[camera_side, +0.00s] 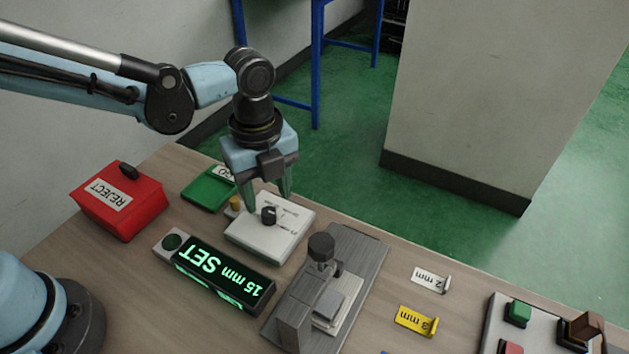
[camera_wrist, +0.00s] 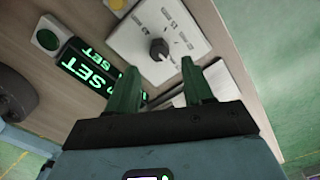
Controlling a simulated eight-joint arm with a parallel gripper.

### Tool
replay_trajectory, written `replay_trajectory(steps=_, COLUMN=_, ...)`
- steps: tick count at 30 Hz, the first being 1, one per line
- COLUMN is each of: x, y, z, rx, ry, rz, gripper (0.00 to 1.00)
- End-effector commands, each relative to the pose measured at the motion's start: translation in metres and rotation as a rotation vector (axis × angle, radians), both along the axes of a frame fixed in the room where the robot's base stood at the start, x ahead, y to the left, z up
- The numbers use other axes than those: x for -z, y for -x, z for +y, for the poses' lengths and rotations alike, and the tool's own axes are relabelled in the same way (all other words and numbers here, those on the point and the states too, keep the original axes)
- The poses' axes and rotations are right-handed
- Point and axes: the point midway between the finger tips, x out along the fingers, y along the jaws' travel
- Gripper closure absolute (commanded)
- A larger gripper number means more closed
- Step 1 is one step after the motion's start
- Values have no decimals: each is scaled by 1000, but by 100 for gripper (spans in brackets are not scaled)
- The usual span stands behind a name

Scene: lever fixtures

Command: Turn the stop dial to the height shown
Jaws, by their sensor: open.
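The stop dial is a small black knob (camera_side: 268,215) on a white box (camera_side: 285,244) with printed marks around it. In the wrist view the knob (camera_wrist: 158,49) sits near the middle of the white panel (camera_wrist: 183,25); its marks are too small to read. My gripper (camera_side: 270,194) points down over the box, its green fingers apart, close above the knob. In the wrist view the open fingers (camera_wrist: 160,85) are just below the knob, and nothing is between them. A black display (camera_side: 215,270) reads "15 mm SET" in green, upside down in the side view.
A lever fixture (camera_side: 325,290) with a black knob stands right of the dial box. A red REJECT box (camera_side: 118,201) and green tray (camera_side: 209,189) are at left. Tags reading 2 mm (camera_side: 430,280) and 3 mm (camera_side: 416,321) and a button panel (camera_side: 495,332) are at right.

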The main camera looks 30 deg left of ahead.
Motion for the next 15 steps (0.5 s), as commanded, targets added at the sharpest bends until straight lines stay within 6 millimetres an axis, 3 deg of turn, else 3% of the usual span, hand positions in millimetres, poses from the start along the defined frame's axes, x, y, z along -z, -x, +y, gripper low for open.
replay_trajectory(steps=6, x=31, y=0, z=0, rx=-1, ry=0, rz=0, gripper=49)
replay_trajectory(steps=15, x=48, y=0, z=0, rx=-1, ry=1, rz=-1, gripper=49)
